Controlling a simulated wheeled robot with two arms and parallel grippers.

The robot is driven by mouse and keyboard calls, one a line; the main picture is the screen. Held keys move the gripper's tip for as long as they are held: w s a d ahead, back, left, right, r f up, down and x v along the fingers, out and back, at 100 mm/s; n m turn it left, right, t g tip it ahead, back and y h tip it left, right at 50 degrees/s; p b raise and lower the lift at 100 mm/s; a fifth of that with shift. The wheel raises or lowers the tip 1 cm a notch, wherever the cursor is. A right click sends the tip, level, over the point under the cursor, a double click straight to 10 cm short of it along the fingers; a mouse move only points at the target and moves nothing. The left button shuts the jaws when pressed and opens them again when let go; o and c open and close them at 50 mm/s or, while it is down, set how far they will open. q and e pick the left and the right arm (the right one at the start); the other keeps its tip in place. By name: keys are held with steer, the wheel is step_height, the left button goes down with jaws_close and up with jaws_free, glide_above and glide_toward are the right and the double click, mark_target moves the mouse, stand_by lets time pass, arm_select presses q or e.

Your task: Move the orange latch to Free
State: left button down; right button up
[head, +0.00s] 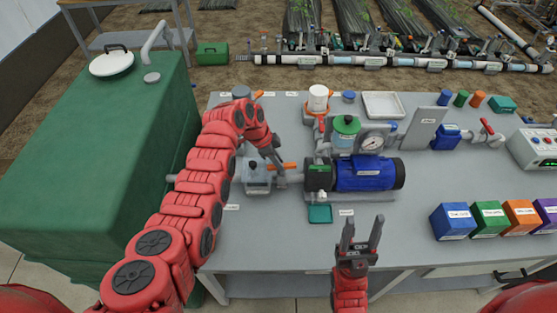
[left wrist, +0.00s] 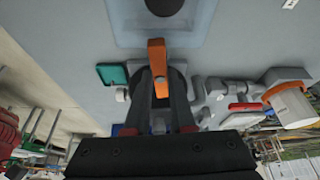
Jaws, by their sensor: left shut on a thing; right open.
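The orange latch (head: 289,166) shows in the head view as a short orange bar beside the tips of my left gripper (head: 279,170), just left of the blue pump. In the left wrist view the orange latch (left wrist: 157,58) is a bar lying between the fingertips of my left gripper (left wrist: 162,90), which is shut on it. A grey fitting (head: 257,175) sits just left of the fingertips. The latch's Free marking cannot be made out. My right gripper (head: 361,234) is open and empty, over the front edge of the bench.
The blue pump (head: 368,174) and a round gauge (head: 372,143) stand right of the latch. A small teal tray (head: 320,214) lies in front. Blue, green, orange and purple boxes (head: 453,221) line the right. A large green tank (head: 95,140) stands left of the bench.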

arm_select(q)
steer(key=shift+s+n+t+p, duration=0.1)
steer(key=shift+n+t+p, duration=0.3)
steer(key=shift+n, duration=0.6)
steer(key=shift+s+d+n, duration=0.1)
steer(key=shift+n, duration=0.4)
steer(key=n+b, duration=0.1)
steer(key=n+t+b, duration=0.1)
steer(key=n, duration=0.1)
steer(key=shift+s+d+f+n+t+y, duration=0.1)
steer(key=shift+s+f+n+t+y, duration=0.05)
steer(key=shift+n+t+y, duration=0.2)
steer(key=n+y+b, duration=0.1)
steer(key=n+b, duration=0.1)
steer(key=n+t+y+b, duration=0.1)
steer(key=n+b, duration=0.1)
steer(key=n, duration=0.1)
steer(key=shift+s+d+f, duration=0.1)
steer(key=shift+s+d, duration=0.05)
steer(key=n+b, duration=0.2)
steer(key=n+y+b, duration=0.1)
steer(key=n, duration=0.1)
steer(key=shift+d+n+t+y+b, duration=0.15)
steer(key=shift+n+t+y+b, duration=0.1)
steer(key=shift+b, duration=0.15)
steer(key=shift+r+n+b, duration=0.2)
steer(key=shift+n+b, duration=0.1)
steer(key=shift+n, duration=0.1)
